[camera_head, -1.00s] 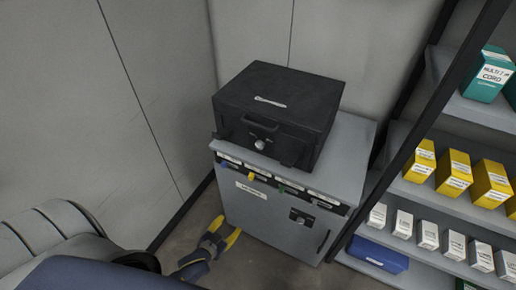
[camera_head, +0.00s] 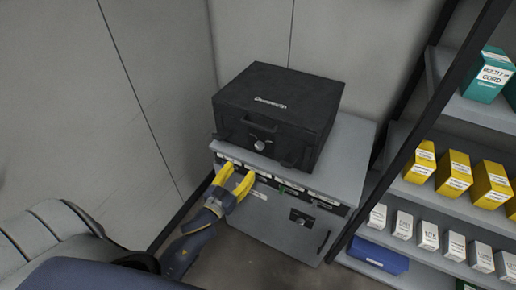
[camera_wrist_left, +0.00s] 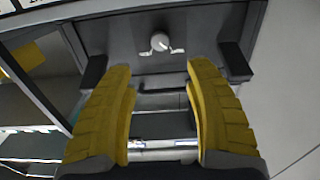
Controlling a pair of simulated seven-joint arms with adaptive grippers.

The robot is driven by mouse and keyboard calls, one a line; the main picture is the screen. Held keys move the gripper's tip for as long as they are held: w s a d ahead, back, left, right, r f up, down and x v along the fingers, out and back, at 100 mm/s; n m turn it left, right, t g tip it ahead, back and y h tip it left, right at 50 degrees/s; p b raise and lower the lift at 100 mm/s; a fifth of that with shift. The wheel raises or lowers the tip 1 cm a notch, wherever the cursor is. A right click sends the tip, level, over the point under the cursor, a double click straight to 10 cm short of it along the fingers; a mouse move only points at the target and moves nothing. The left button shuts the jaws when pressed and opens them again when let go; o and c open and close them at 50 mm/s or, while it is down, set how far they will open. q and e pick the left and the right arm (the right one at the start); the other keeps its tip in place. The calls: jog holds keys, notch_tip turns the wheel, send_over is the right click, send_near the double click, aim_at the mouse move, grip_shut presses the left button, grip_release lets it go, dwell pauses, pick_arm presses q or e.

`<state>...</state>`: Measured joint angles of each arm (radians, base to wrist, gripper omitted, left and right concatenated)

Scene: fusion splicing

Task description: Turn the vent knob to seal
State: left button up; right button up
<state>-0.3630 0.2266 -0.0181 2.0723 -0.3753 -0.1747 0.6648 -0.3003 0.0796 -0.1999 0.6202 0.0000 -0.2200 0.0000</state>
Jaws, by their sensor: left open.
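A black case (camera_head: 280,108) sits on a grey cabinet. A round silver knob (camera_head: 260,146) is on the case front, below the handle (camera_head: 260,124). In the left wrist view the knob (camera_wrist_left: 160,41) shows between two small white marks on the dark front. My left gripper (camera_head: 237,174) has yellow fingers. It is open and empty, in front of the cabinet's upper edge, below and left of the knob. In the left wrist view its fingers (camera_wrist_left: 159,70) are wide apart with the knob beyond their tips, not touched. My right gripper is not in view.
The grey cabinet (camera_head: 345,150) has a row of labels along its upper front, partly hidden by my gripper, and a dark latch (camera_head: 302,217). A shelf rack with yellow boxes (camera_head: 454,172) and white boxes stands at right. Walls close in behind and left.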

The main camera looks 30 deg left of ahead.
aim_at(258, 148)
pick_arm(q)
jog(key=w, duration=1.3)
jog(key=shift+w+d, duration=0.1)
jog(key=shift+d, duration=0.15)
jog(key=shift+c, duration=0.4)
grip_shut()
